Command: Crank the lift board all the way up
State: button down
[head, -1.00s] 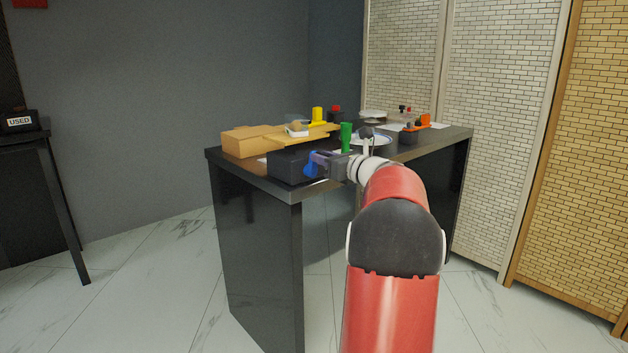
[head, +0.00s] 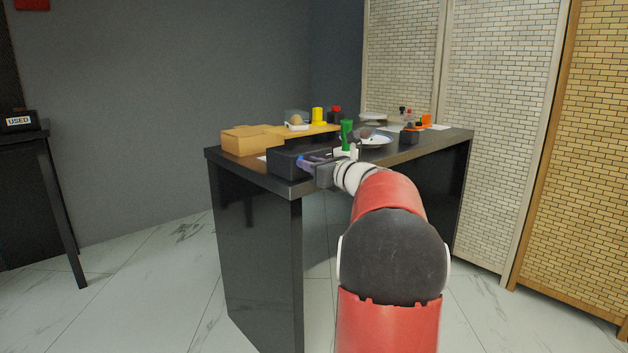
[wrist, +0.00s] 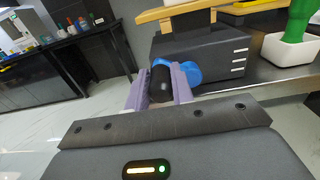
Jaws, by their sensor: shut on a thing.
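The lift is a dark box (head: 285,163) near the front corner of the black table. Its tan board (head: 322,129) is above the box, with a small white dish of food (head: 297,125) on it. White marks show on the box's side. The blue crank (wrist: 189,72) is on the box's face. My gripper (head: 306,162) is shut on its black handle (wrist: 160,84), a lilac finger on either side. The crank is mostly hidden in the head view.
A tan box (head: 245,141) stands behind the lift. A green plant in a white pot (head: 347,135) is close beside my gripper. A plate (head: 377,140) and small items stand farther right. Open floor lies in front of the table.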

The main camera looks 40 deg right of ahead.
jog(key=shift+f, duration=0.1)
jog(key=f+b, duration=0.2)
jog(key=shift+a+f, duration=0.2)
jog(key=shift+f, duration=0.1)
jog(key=shift+d+f+b, duration=0.3)
jog(key=shift+f+b, duration=0.2)
jog(key=shift+f, duration=0.05)
jog(key=shift+d+f+b, duration=0.3)
jog(key=shift+f+b, duration=0.15)
jog(key=shift+f, duration=0.05)
